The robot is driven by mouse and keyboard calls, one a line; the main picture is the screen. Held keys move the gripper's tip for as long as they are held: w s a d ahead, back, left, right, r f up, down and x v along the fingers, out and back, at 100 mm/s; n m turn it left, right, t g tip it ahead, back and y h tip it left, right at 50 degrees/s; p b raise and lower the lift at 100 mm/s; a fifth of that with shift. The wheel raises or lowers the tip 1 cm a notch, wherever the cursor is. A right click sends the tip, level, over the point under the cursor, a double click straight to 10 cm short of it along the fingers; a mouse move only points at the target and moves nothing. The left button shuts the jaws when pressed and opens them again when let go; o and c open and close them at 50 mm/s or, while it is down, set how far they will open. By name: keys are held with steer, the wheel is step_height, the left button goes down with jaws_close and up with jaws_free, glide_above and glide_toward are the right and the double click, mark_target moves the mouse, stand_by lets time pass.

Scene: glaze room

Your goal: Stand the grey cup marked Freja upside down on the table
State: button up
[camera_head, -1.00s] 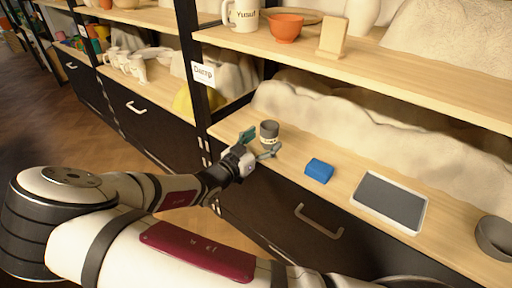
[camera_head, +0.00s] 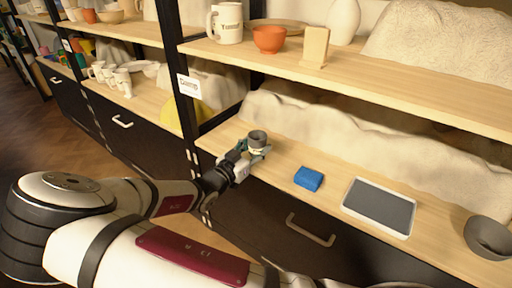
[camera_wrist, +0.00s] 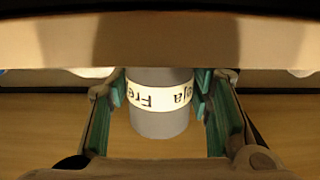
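The grey cup marked Freja (camera_head: 257,139) is on the lower wooden shelf board, left of the blue block. Its dark open mouth faces up in the head view. In the wrist view the cup (camera_wrist: 160,120) is between the two green finger pads, and its white label with the name looks upside down there. My gripper (camera_head: 252,150) has one finger on each side of the cup. The pads are very close to the cup walls; I cannot tell whether they press on it. The table is not clearly identifiable in these views.
On the same board are a blue block (camera_head: 308,178), a grey-topped tray (camera_head: 379,207) and a grey bowl (camera_head: 489,238). The upper shelf (camera_head: 350,78) holds a white mug (camera_head: 228,24) and an orange bowl (camera_head: 268,39). A black post (camera_head: 184,110) stands left of my gripper.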

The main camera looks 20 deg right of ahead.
steer(key=shift+r, duration=0.1)
steer(key=shift+r+p, duration=0.9)
steer(key=shift+r, duration=0.3)
steer(key=p+v, duration=0.2)
steer(key=v, duration=1.2)
